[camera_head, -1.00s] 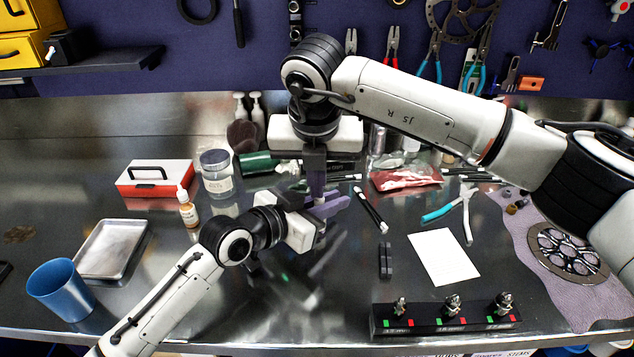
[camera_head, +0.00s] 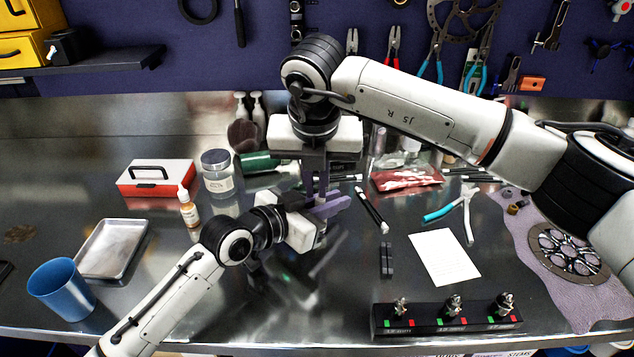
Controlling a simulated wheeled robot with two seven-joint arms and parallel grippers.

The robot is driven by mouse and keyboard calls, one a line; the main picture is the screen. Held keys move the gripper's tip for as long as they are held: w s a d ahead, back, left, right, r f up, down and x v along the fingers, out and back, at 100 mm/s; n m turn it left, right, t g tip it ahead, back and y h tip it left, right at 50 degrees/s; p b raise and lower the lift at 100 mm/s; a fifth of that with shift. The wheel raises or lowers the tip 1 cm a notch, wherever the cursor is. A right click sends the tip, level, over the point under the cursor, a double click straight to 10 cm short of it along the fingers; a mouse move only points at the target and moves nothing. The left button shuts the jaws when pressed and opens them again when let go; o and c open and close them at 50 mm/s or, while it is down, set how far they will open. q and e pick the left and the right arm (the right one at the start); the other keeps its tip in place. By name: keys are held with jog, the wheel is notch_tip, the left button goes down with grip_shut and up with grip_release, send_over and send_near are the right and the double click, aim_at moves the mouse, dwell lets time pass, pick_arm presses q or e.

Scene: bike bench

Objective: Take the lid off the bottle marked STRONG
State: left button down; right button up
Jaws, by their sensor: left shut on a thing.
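My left gripper (camera_head: 325,207) reaches in from the lower left, its purple fingers level above the middle of the bench. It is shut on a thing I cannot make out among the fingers. My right gripper (camera_head: 316,186) points straight down from above, its purple fingertips right at the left gripper's fingers. A narrow gap shows between its fingers; I cannot tell whether they hold anything. No label reading STRONG is legible, and the marked bottle and its lid cannot be picked out. A clear lidded jar (camera_head: 217,174) and a small dropper bottle (camera_head: 188,207) stand to the left.
A red and white box (camera_head: 156,179), a metal tray (camera_head: 112,248) and a blue cup (camera_head: 61,288) are at left. A green bottle (camera_head: 257,162) lies behind the grippers.

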pick_arm(q)
jog(key=shift+w+a+f, duration=0.1)
jog(key=shift+a+f, duration=0.3)
jog(key=shift+f, duration=0.05)
pick_arm(e)
jog(key=shift+w+d, duration=0.15)
jog(key=shift+d, duration=0.35)
pick_arm(q)
jog(key=shift+d, duration=0.2)
pick_arm(e)
jog(key=shift+a+r, duration=0.15)
jog(key=shift+r, duration=1)
jog(key=shift+a+r, duration=0.1)
jog(key=shift+r, duration=1)
pick_arm(q)
jog(key=c, duration=1.7)
grip_release()
jog(key=shift+c, duration=0.2)
jog(key=shift+d+r, duration=0.1)
jog(key=shift+r, duration=0.15)
